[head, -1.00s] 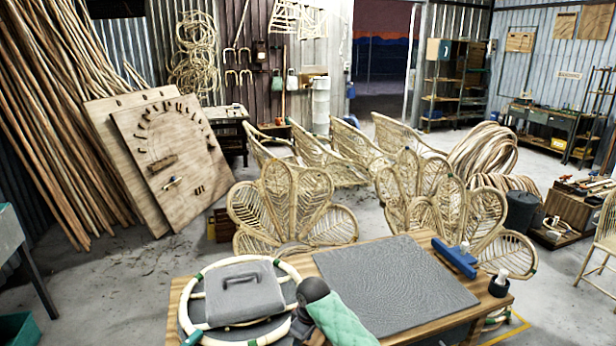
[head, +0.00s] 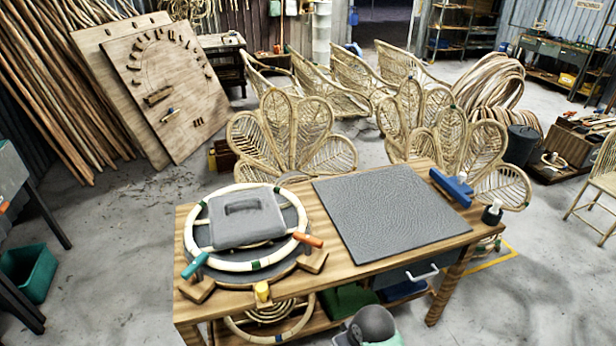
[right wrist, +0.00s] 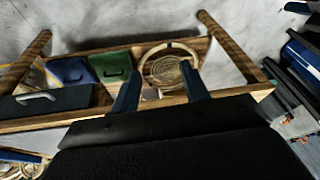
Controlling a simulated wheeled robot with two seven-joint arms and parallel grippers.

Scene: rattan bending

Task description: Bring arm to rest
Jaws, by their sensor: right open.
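My right gripper (right wrist: 160,88) shows in the right wrist view with two dark blue fingers set apart and nothing between them. It points toward the lower shelf of the workbench, which appears upside down there. My right gripper is out of sight in the head view. A grey rounded part with pale green, likely my own arm, shows at the bottom edge of the head view, in front of the workbench (head: 440,238). My left gripper is in neither current view. A rattan ring (head: 262,264) lies on a dark round form on the bench, with a grey block (head: 246,222) inside it.
A grey mat (head: 385,210), a blue tool (head: 452,188) and a small dark bottle (head: 492,212) are on the bench. A rattan coil (right wrist: 163,66) and green bin (right wrist: 112,68) sit on its shelf. Woven chairs (head: 290,135) stand behind.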

